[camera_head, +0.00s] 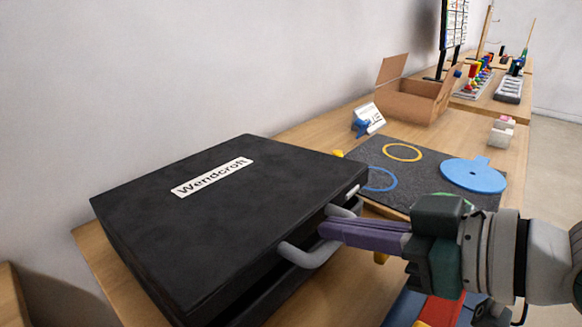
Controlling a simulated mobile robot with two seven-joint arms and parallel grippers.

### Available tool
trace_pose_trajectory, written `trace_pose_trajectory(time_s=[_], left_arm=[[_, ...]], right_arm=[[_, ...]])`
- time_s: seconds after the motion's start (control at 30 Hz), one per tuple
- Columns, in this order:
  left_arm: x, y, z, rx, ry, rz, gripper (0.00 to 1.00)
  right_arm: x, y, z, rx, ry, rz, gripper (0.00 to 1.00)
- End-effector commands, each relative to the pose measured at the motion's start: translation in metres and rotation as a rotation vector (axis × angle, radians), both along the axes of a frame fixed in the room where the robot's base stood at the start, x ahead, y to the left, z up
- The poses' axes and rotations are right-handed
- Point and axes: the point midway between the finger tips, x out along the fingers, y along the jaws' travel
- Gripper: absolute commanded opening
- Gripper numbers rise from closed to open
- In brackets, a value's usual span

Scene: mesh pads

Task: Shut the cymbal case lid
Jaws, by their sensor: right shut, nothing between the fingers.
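The black cymbal case (215,215) lies on the wooden table with its label "Wendcroft" facing up. Its lid is down low over the base, with a dark gap showing along the front right side. A grey handle (308,255) sticks out from that side. My right gripper (328,229) comes in from the right. Its purple fingers are together with nothing between them, and their tips are at the handle, overlapping it in view. I cannot tell whether they touch it. My left gripper is out of view.
Behind the case are a dark mat (430,160) with yellow and blue rings, a blue disc (473,175), a small sign (368,119) and an open cardboard box (410,100). A white wall runs along the left. Red and blue things lie below my right arm.

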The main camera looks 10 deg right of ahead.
Motion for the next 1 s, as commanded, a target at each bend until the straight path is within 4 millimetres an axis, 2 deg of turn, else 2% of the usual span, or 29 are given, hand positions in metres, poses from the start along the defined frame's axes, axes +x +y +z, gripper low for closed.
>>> trace_pose_trajectory(time_s=[0.03,0.2,0.63,0.77,0.87,1.0], left_arm=[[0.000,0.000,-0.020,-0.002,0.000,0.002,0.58],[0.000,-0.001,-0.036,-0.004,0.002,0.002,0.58],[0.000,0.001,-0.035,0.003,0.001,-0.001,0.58],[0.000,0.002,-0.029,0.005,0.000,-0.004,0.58],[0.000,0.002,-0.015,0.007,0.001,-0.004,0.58],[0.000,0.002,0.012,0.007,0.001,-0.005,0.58]], right_arm=[[0.000,0.000,-0.020,0.003,-0.005,0.000,0.00],[0.001,0.000,-0.039,0.004,-0.008,0.001,0.00],[-0.002,-0.001,-0.045,-0.003,0.005,0.000,0.00],[-0.001,0.000,-0.039,-0.003,0.005,0.000,0.00],[0.002,0.002,-0.023,0.000,0.001,-0.003,0.00],[0.007,0.005,0.007,0.006,-0.012,-0.007,0.00]])
